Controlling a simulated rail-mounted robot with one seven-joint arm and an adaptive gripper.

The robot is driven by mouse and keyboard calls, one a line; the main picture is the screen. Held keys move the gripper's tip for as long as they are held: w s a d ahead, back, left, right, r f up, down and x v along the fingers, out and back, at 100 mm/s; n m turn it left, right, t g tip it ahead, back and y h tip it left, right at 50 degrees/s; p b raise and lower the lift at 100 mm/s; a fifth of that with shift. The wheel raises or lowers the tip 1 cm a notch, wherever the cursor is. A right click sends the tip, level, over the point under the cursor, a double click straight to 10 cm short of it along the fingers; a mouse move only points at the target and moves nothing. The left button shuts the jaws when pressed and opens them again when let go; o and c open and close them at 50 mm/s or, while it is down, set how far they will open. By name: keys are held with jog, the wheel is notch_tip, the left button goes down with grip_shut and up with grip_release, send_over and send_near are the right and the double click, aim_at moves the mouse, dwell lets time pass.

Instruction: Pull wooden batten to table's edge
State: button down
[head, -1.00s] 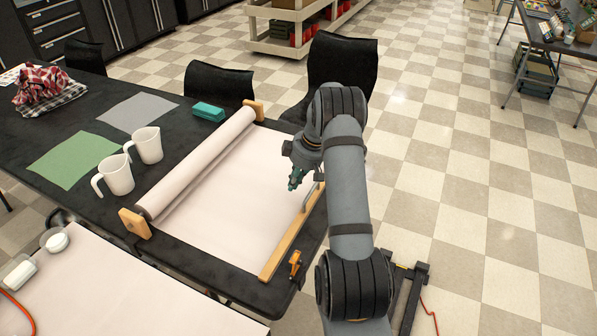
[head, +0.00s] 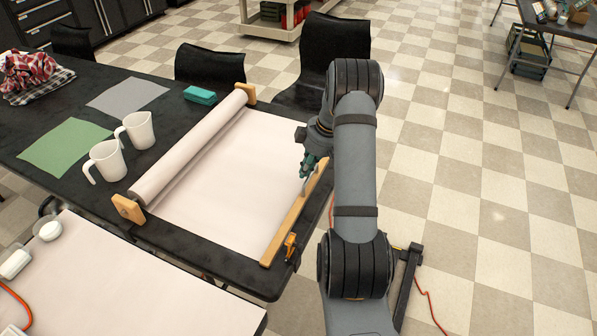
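The wooden batten (head: 286,227) is a long light-wood bar lying along the right side of the black table (head: 215,266), across the end of the unrolled pale paper (head: 215,192). My gripper (head: 304,176) is at the batten's far half, close to the metal handle on it. My arm hides part of the gripper and the batten's far end. I cannot tell whether the fingers are closed on the handle. The paper runs from the roll (head: 193,150), held between two wooden end blocks, to the batten.
An orange clamp (head: 290,246) sits at the table's right edge near the batten's near end. Two white pitchers (head: 107,161), a green sheet (head: 65,146) and teal sponges (head: 200,95) are left of and behind the roll. Black chairs (head: 324,58) stand behind the table.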

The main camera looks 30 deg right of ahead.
jog(key=shift+s+d+f, duration=0.1)
jog(key=shift+s+d, duration=0.45)
jog(key=shift+s, duration=0.1)
jog(key=shift+w+a+f, duration=0.1)
jog(key=shift+w+a, duration=0.1)
jog(key=shift+w+a+f+b, duration=0.15)
jog(key=shift+w+a, duration=0.3)
jog(key=shift+w, duration=0.1)
jog(key=shift+w+a+f+b, duration=0.1)
jog(key=shift+w+a+b, duration=0.05)
jog(key=shift+w+a, duration=0.35)
jog(key=shift+w+r, duration=0.4)
jog(key=shift+r, duration=0.15)
jog(key=v, duration=0.9)
jog(key=shift+a, duration=0.15)
